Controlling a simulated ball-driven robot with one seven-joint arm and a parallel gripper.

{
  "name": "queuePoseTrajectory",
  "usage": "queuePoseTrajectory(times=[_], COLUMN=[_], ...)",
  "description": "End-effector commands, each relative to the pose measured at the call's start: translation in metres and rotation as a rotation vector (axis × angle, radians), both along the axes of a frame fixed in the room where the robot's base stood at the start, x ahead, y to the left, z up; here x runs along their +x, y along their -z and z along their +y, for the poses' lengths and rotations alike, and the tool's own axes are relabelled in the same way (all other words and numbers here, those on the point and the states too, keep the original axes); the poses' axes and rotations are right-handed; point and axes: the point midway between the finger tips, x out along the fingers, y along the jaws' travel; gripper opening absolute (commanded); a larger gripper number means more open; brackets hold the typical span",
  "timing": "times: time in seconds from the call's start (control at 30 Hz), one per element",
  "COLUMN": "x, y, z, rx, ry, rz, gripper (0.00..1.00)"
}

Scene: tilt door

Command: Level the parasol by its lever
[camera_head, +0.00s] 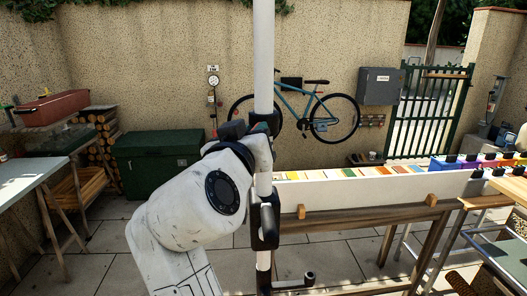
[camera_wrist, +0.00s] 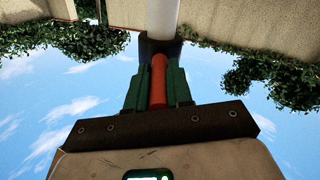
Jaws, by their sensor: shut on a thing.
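The white parasol pole (camera_head: 264,60) stands upright in front of me in the head view. It also shows at the top of the wrist view (camera_wrist: 163,18). A black collar (camera_wrist: 160,47) sits around the pole, and the red lever (camera_wrist: 158,88) sticks out from it toward my wrist. My gripper (camera_wrist: 159,78) has its green fingers on both sides of the lever, shut on it. In the head view, my arm's end covers the lever and most of the fingers. The canopy is in neither view, so its tilt cannot be told.
A black crank housing (camera_head: 265,222) sits lower on the pole. A long white tray with coloured tiles (camera_head: 375,188) on a wooden trestle stands close on the right. A table (camera_head: 25,178) is at left, a green chest (camera_head: 158,158) behind. Paving is open between.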

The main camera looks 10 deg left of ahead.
Motion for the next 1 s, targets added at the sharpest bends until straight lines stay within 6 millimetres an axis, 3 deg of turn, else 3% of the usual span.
queuePoseTrajectory(times=[0.4, 0.97, 1.0], x=[0.002, 0.003, 0.003], y=[0.003, 0.002, 0.002], z=[0.015, 0.016, 0.016], rx=[-0.003, -0.004, -0.004], ry=[0.186, 0.214, 0.213], rz=[0.002, 0.006, 0.006], gripper=[0.0, 0.0, 0.25])
